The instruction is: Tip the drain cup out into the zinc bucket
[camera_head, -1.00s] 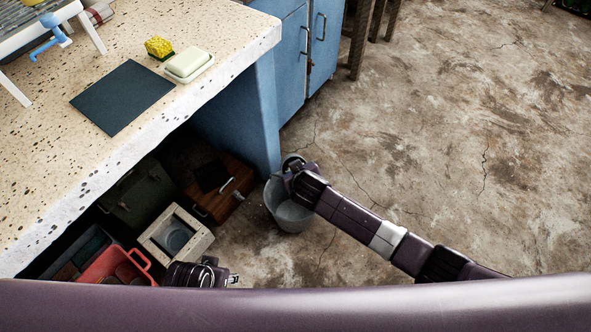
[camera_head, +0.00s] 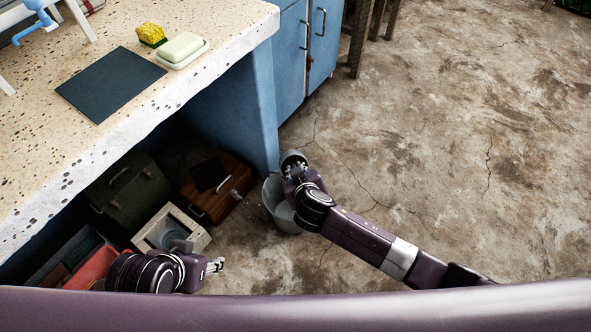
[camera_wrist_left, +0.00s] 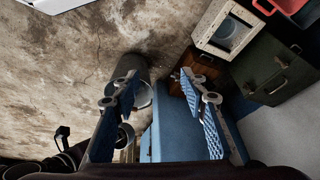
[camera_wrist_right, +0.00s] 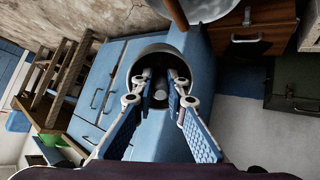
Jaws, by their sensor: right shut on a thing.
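The drain cup (camera_wrist_right: 134,68) is a grey round cup with a dark inside, held by my right gripper (camera_wrist_right: 162,82), which is shut on it. In the head view the cup (camera_head: 293,157) shows just beyond my right gripper (camera_head: 292,172), at the zinc bucket's upper edge. The grey zinc bucket (camera_head: 272,200) stands on the floor beside the blue cabinet, partly hidden by my right arm. It also shows in the left wrist view (camera_wrist_left: 142,72). The cup's contents cannot be made out. My left gripper (camera_head: 216,266) is open and empty, left of the bucket.
Under the counter stand a pale block with a round recess (camera_head: 198,238), a brown wooden box (camera_head: 236,175), a dark green box (camera_head: 140,200) and a red crate (camera_head: 92,270). The blue cabinet (camera_head: 262,120) is close behind the bucket. The floor to the right is clear.

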